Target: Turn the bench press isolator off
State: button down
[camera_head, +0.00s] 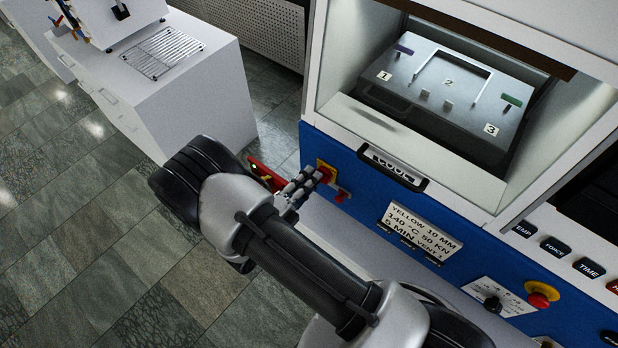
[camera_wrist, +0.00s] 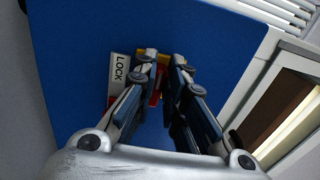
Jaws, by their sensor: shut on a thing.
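The bench press isolator (camera_head: 323,170) is a red handle on a yellow plate, set in the blue front panel of the press. My gripper (camera_head: 318,178) reaches it from the left and is shut on the red handle. In the wrist view my gripper (camera_wrist: 165,65) shows both fingers against the panel, with bits of the red and yellow isolator (camera_wrist: 157,96) between and beside them. The fingers hide most of the handle, so I cannot tell its exact angle. A white LOCK label (camera_wrist: 119,75) sits beside it, with red showing next to it.
Above the panel, the press opening holds a grey tray (camera_head: 440,100) marked 1, 2 and 3, with a black handle (camera_head: 392,168) below it. A recipe card (camera_head: 420,232) and a red and yellow stop button (camera_head: 541,294) are to the right. A white cabinet (camera_head: 190,100) stands left.

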jog(key=c, duration=1.6)
grip_release()
jog(key=shift+c, duration=0.2)
jog(key=shift+s, duration=0.1)
jog(key=v, duration=1.2)
